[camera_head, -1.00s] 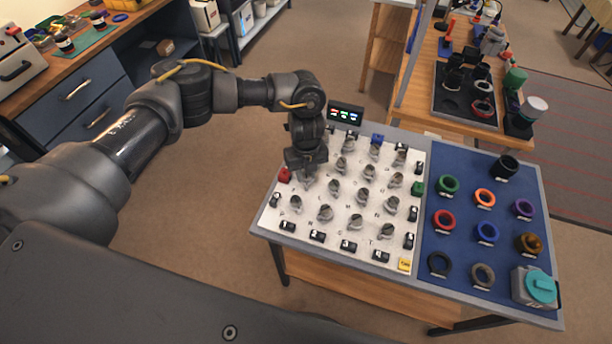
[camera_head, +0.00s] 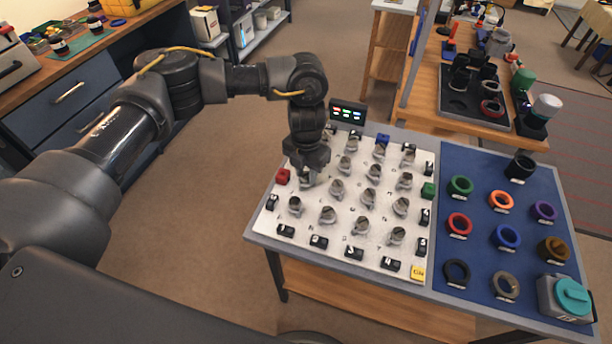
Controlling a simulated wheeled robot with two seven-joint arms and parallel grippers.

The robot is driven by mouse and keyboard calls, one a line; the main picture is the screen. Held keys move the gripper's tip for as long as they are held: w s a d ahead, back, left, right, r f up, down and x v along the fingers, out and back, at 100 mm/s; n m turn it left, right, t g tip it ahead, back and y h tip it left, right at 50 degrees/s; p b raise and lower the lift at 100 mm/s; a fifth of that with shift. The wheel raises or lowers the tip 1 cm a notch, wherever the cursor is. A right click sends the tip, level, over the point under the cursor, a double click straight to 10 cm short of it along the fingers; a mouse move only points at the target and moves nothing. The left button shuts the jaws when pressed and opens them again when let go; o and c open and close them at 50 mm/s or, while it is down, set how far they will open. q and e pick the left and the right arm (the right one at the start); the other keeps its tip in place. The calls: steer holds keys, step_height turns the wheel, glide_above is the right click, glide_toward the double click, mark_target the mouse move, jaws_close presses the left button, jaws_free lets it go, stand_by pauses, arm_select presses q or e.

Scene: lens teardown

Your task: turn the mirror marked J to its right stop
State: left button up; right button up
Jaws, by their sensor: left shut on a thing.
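A white board (camera_head: 279,214) on the table carries several small grey mirrors on round mounts. The letters beside them are too small to read, so I cannot tell which mirror is J. My left gripper (camera_head: 307,178) points down at the board's far left part, just right of a red block (camera_head: 283,177). It is shut on a grey mirror (camera_head: 305,183), which its fingers largely hide. I cannot tell which way that mirror is turned. My right gripper is not in view.
Other mirrors, such as one (camera_head: 336,190) just right of the gripper, stand close by. Black numbered blocks (camera_head: 286,230) line the board's edges. A small display (camera_head: 348,112) stands behind it. A blue mat (camera_head: 480,230) with coloured rings lies to the right.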

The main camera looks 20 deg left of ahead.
arm_select(q)
steer(key=shift+m+b, duration=0.6)
steer(key=shift+m, duration=0.7)
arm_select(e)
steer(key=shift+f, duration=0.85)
arm_select(q)
steer(key=shift+m, duration=0.3)
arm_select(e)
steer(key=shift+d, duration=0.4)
arm_select(q)
steer(key=o, duration=1)
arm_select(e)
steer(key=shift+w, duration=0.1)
